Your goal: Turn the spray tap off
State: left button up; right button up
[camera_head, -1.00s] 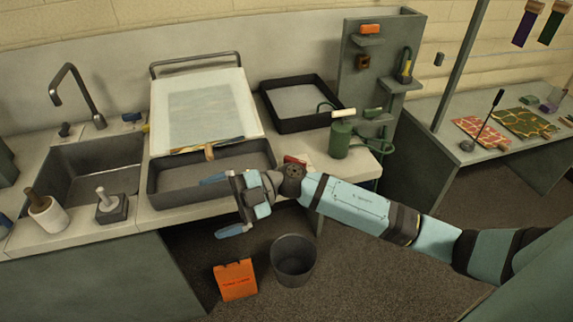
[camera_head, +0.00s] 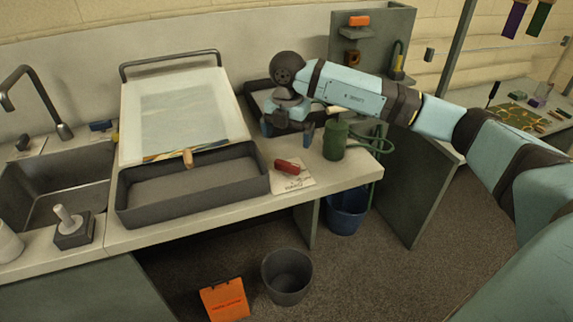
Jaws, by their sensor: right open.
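A bent grey pipe (camera_head: 170,60) runs along the top of the board (camera_head: 225,100), which carries a pale sheet. My right gripper (camera_head: 287,133) is open and empty, fingers pointing down, over the front of a black tray (camera_head: 258,98) to the right of the board. It is well away from the blue part. My left gripper is out of view.
A dark trough (camera_head: 190,205) lies below the board, with a wooden-handled tool (camera_head: 188,158) at its back edge. A red item (camera_head: 287,167) on a card, a green canister (camera_head: 336,140) and a sink tap (camera_head: 35,95) stand on the counter. A bin (camera_head: 287,277) is on the floor.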

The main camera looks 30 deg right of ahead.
aim_at(287, 163)
notch_tip(287, 163, down, 9)
jog(key=shift+f, duration=0.35)
jog(key=shift+c, duration=0.5)
jog(key=c, duration=0.8)
